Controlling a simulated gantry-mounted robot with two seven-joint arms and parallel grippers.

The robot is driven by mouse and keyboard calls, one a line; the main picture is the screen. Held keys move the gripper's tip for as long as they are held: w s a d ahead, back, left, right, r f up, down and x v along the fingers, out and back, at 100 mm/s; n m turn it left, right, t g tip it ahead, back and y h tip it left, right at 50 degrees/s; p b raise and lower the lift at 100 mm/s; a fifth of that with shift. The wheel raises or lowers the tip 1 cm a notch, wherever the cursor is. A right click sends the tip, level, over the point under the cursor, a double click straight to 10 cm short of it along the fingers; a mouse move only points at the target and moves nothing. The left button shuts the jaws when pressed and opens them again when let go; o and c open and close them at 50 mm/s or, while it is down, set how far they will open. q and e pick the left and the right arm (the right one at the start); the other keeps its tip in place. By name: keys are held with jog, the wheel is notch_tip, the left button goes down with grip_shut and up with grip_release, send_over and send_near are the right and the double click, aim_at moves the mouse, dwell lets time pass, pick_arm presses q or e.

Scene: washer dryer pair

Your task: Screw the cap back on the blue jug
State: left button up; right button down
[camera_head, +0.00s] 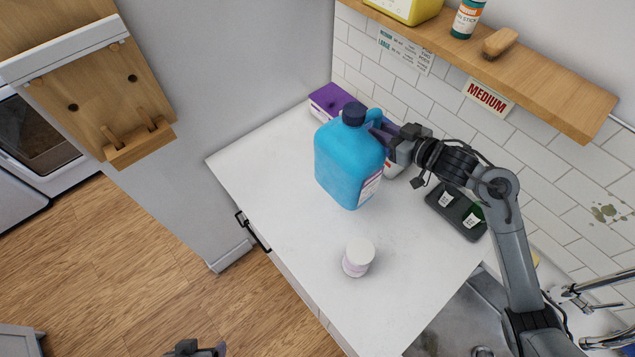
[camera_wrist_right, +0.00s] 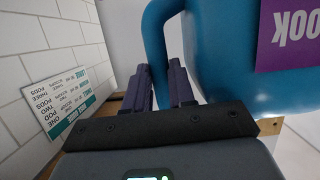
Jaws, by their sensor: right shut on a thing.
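The blue jug (camera_head: 345,160) stands upright on the white countertop (camera_head: 270,165). A dark navy cap (camera_head: 354,113) sits on its neck; I cannot tell how tightly it is seated. My right gripper (camera_head: 384,136) reaches in from the right and is shut on the jug's handle. In the right wrist view the blue handle (camera_wrist_right: 155,45) runs down between the two dark fingers (camera_wrist_right: 160,88), and the jug's body (camera_wrist_right: 225,65) with a purple label is beside them. Only a small part of my left gripper (camera_head: 195,349) shows at the bottom edge of the head view.
A small white jar (camera_head: 358,257) stands near the counter's front. A purple box (camera_head: 329,100) is behind the jug. A black tray (camera_head: 458,212) lies to the right by the tiled wall. A wooden shelf (camera_head: 540,85) overhangs the back. The counter left of the jug is clear.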

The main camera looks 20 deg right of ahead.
jog(key=shift+d+r, duration=0.1)
jog(key=shift+r, duration=0.05)
jog(key=shift+w, duration=0.1)
jog(key=w+a+f, duration=0.5)
jog(key=w+f, duration=0.2)
jog(key=w, duration=0.3)
jog(key=shift+a, duration=0.3)
jog(key=shift+w, duration=0.1)
jog(key=shift+f, duration=2.15)
